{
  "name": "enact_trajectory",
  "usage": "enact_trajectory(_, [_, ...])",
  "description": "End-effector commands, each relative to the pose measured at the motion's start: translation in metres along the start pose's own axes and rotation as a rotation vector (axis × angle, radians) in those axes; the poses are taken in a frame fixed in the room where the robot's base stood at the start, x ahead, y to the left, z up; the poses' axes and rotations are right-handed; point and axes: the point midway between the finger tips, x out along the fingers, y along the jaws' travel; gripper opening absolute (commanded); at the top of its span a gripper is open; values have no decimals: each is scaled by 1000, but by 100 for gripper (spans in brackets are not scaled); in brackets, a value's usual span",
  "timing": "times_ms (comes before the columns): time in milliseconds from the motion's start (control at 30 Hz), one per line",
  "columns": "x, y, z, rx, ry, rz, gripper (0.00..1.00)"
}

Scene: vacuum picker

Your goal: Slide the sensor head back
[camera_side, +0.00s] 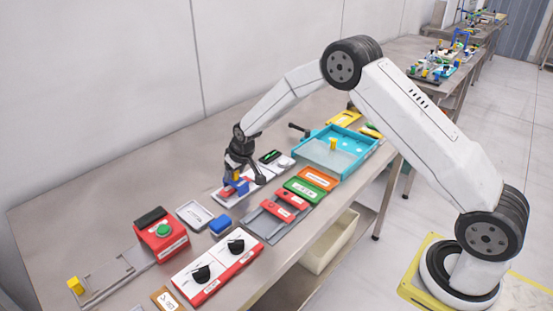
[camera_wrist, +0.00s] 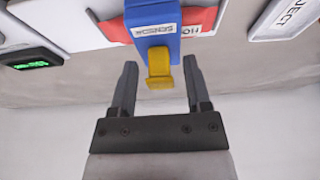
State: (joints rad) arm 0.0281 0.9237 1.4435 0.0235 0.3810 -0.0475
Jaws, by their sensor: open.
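The sensor head is a blue block (camera_wrist: 153,22) with a white label, seen upside down in the wrist view, and a yellow tab (camera_wrist: 159,69) sticks out of it. It sits across a red strip (camera_wrist: 199,20) on a white base. In the side view the blue block (camera_side: 237,186) is small and partly covered by my gripper. My gripper (camera_wrist: 160,72) is open, with one finger on each side of the yellow tab and a visible gap on both sides. In the side view my gripper (camera_side: 240,175) is low over the white base.
A device with a lit green display (camera_wrist: 32,60) is at the left in the wrist view. In the side view a teal tray (camera_side: 372,143), red blocks (camera_side: 291,199) and a red box with a green button (camera_side: 163,232) stand nearby. Bare table (camera_side: 100,205) lies behind.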

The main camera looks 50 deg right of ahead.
Motion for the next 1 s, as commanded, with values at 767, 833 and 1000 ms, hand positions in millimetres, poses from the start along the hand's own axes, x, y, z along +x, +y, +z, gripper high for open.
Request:
enact_trajectory(767, [0,0,0,0,-1,0,0])
enact_trajectory(833, [0,0,0,0,-1,0,0])
enact_trajectory(1000, [0,0,0,0,-1,0,0])
